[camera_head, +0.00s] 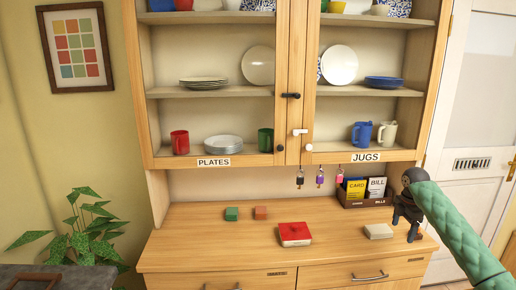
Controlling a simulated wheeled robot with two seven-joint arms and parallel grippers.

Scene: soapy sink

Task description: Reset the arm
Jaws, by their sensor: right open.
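My right arm (455,228), in a green quilted sleeve, comes in from the lower right. My dark right gripper (405,230) points down over the right end of the wooden dresser top (210,245). It is open, and I see nothing held in it. A cream block (378,231) lies just left of it, apart from the fingers as far as I can tell. My left gripper is not in view.
A red-topped box (294,233), a green block (231,214) and an orange block (261,212) sit on the dresser. A card holder (365,200) stands behind my gripper. Keys (319,178) hang under the cabinet. A plant (85,235) stands left. The dresser's left front is clear.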

